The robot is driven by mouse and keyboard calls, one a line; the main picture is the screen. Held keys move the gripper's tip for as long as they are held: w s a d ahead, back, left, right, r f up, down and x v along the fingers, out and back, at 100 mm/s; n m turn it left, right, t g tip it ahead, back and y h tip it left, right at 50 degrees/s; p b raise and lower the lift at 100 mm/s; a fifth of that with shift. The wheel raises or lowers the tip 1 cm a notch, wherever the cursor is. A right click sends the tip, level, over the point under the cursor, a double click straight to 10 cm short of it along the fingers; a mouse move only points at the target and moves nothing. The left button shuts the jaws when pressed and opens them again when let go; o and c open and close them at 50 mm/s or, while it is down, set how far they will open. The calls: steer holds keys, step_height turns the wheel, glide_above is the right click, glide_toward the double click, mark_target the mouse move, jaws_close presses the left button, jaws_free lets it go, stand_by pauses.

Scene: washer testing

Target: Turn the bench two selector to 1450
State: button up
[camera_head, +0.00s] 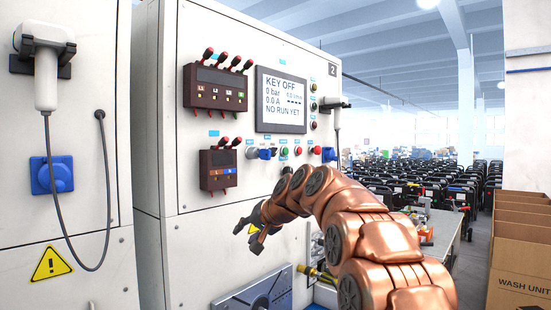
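The bench two cabinet (230,40) is white and carries a "2" plate at its upper right. Its screen (281,101) reads KEY OFF, 0 bar, 0.0 A and NO RUN YET. In the control row below the screen are a dark blue rotary knob (266,153) at the left and another blue control (329,154) at the right. Which one is the selector, and its setting, is too small to tell. My gripper (249,236) is below and slightly left of the left knob, apart from it. Its dark fingers look spread and empty, pointing left.
Small push buttons (297,151) lie between the blue controls. A grey slotted plate (262,305) is below my gripper. A left cabinet (100,240) and cardboard boxes (520,240) flank the bench.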

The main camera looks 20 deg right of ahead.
steer(key=w+d+r+m+t+b, duration=0.2)
steer(key=w+d+r+t, duration=0.3)
steer(key=w+d+r, duration=0.45)
steer(key=t+b, duration=0.1)
steer(key=t, duration=0.4)
glide_toward(276, 153)
steer(key=w, duration=0.2)
steer(key=shift+y, duration=0.3)
steer(key=p+x, duration=0.4)
steer(key=p, duration=0.1)
steer(key=shift+a+r, duration=0.25)
steer(key=shift+r, duration=0.15)
steer(key=p+x, duration=0.1)
steer(key=p, duration=0.1)
steer(key=p+x, duration=0.2)
steer(key=p, duration=0.1)
steer(key=shift+w+f, duration=0.15)
steer(key=shift+w, duration=0.2)
steer(key=shift+c, duration=0.3)
jaws_close()
